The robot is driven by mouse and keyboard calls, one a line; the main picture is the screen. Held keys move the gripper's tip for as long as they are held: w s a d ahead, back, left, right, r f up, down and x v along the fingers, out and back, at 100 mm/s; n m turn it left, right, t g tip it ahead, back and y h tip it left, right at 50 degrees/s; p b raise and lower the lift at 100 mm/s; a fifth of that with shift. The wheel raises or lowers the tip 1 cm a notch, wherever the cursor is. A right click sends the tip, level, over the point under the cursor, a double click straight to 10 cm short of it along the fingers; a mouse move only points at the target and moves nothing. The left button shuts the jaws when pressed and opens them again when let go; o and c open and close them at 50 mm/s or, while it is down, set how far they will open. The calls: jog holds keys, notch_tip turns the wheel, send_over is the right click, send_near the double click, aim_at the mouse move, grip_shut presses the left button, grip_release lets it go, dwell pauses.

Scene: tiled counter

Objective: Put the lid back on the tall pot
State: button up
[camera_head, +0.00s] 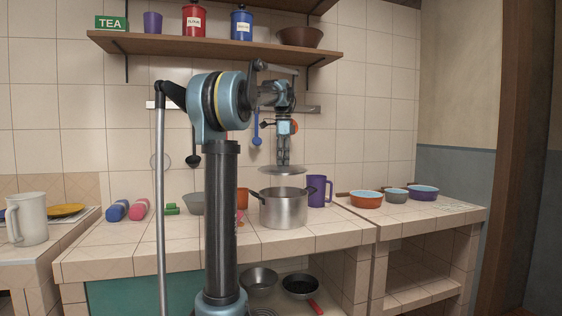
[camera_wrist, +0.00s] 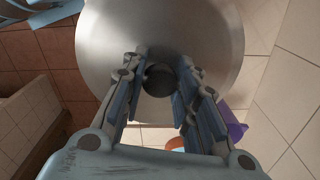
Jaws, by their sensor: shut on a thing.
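The tall pot (camera_head: 284,209) is a silver metal pot with dark side handles, upright on the tiled counter (camera_head: 330,231). Its top looks open. The round silver lid (camera_head: 282,170) is in the air above the pot, apart from it, roughly level and over its opening. My gripper (camera_head: 283,160) is shut on the lid's dark knob from above. In the wrist view the fingers (camera_wrist: 160,80) sit on either side of the knob, and the lid's disc (camera_wrist: 215,40) spreads beyond them. The lid hides the pot in the wrist view.
A purple mug (camera_head: 318,190) stands close behind the pot on the right. An orange cup (camera_head: 242,198) and a grey bowl (camera_head: 194,204) are to its left. Several small pans, one orange (camera_head: 366,199), stand farther right. Utensils hang on the wall behind, below a shelf (camera_head: 215,46).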

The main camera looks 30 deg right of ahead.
jog(key=shift+d, duration=0.1)
jog(key=shift+f, duration=0.25)
jog(key=shift+s+f, duration=0.1)
jog(key=shift+f, duration=2.85)
jog(key=shift+f, duration=0.1)
dwell(0.4)
jog(key=o, duration=1.7)
jog(key=shift+r, duration=3.5)
